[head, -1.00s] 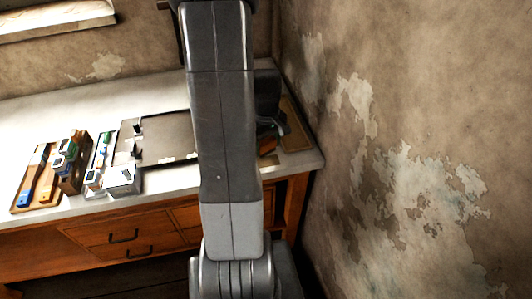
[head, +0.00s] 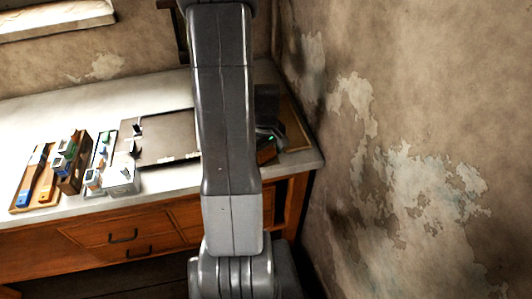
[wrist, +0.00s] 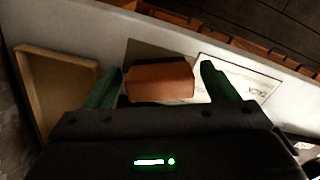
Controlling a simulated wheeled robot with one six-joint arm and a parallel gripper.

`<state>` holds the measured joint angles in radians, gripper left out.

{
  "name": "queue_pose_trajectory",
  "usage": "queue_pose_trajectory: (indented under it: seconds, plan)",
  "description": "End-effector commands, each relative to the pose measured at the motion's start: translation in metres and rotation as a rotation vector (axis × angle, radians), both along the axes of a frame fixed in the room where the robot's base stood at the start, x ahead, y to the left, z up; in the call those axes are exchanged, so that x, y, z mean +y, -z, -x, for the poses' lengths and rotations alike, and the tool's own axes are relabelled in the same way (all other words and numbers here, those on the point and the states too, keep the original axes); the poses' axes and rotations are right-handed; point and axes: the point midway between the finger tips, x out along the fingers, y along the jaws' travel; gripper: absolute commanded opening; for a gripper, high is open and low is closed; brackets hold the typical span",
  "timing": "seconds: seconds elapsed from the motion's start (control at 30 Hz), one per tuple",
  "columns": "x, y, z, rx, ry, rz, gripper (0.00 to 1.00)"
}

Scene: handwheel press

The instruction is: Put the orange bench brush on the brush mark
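The orange bench brush appears to be the orange-brown block (wrist: 160,82) in the middle of the wrist view. It lies between the two green fingers of my gripper (wrist: 160,85), with a narrow gap at the right finger. The fingers are apart; I see no firm contact. The dark body of my gripper hides the near side of the block. In the head view my gripper (head: 268,128) is partly behind my arm, at the right end of the bench. A dark olive patch (wrist: 145,50) shows behind the block; I cannot tell if it is the brush mark.
A shallow tan tray (wrist: 55,90) lies left of my gripper in the wrist view. A white outlined, lettered panel (wrist: 250,75) is at right. In the head view, a dark plate (head: 165,135), small fixtures (head: 120,178) and a tool tray (head: 40,185) occupy the bench (head: 60,115). A wall stands close at right.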

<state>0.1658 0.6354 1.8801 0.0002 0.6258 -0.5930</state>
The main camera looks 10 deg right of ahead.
Motion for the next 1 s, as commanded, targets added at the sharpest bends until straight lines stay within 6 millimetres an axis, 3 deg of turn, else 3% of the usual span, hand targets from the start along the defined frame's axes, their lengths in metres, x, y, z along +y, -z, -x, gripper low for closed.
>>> queue_pose_trajectory:
  seconds: [0.37, 0.8, 1.0]
  plan:
    - [0.000, -0.009, 0.000, -0.001, 0.000, 0.000, 0.80]
    - [0.000, -0.088, -0.001, -0.006, 0.000, 0.001, 0.80]
    - [0.000, -0.115, -0.001, -0.004, 0.000, 0.001, 0.80]
